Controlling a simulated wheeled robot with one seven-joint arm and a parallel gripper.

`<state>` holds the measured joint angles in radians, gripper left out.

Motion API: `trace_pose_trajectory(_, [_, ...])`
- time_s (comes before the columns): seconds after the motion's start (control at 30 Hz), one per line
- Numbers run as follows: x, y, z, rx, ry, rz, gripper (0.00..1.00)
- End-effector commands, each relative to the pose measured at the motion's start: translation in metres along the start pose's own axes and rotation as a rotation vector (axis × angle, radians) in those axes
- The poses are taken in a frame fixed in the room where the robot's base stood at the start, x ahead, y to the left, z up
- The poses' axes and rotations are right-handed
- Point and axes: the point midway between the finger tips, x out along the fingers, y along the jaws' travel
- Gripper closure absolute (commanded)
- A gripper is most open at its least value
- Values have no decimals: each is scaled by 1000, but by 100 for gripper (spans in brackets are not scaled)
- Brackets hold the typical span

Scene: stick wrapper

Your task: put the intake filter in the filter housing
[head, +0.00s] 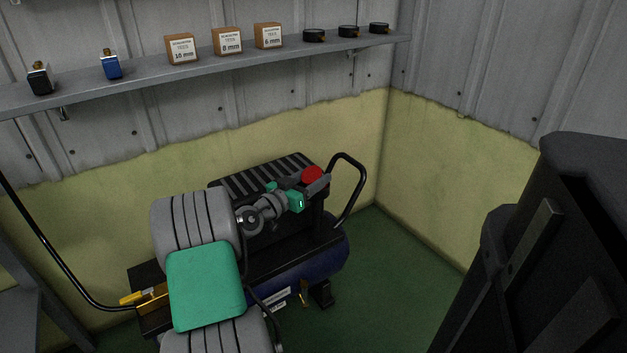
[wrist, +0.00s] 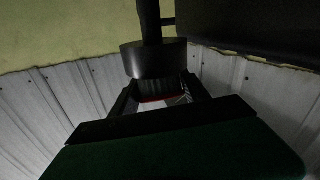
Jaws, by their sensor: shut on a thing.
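The intake filter, with a red round top (head: 312,174), is at the end of my arm above the right end of the compressor in the head view. My gripper (head: 318,185) is shut on it. In the wrist view the filter's red edge (wrist: 153,99) shows between the two dark fingers. The filter housing seems to be the round black cup (wrist: 153,59) on a black pipe, just beyond the fingertips. The filter lies close against the cup's edge in that view. I cannot tell whether it touches the cup or is partly in it.
The blue-tanked compressor (head: 330,262) stands on the green floor near the corner, with a black handle (head: 357,185) right of my gripper. A wall shelf (head: 215,63) above holds boxes, small bottles and black round parts. Open floor lies to the right.

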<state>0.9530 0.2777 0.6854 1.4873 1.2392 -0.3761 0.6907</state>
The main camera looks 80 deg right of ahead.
Motion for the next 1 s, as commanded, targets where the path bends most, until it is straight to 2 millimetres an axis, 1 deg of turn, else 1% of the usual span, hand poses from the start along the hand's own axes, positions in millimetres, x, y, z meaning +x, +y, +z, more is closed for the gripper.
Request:
trace_pose_trajectory(0.13, [0, 0, 5, 0, 0, 0, 93])
trace_pose_trajectory(0.17, [0, 0, 4, -1, -1, 0, 44])
trace_pose_trajectory(0.4, [0, 0, 4, -1, -1, 0, 25])
trace_pose_trajectory(0.63, [0, 0, 3, -1, -1, 0, 24])
trace_pose_trajectory(0.77, [0, 0, -1, -3, -1, 0, 24])
trace_pose_trajectory(0.87, [-23, -2, 1, -4, -2, -5, 24])
trace_pose_trajectory(1.0, [-53, -1, 9, -5, -2, -6, 24])
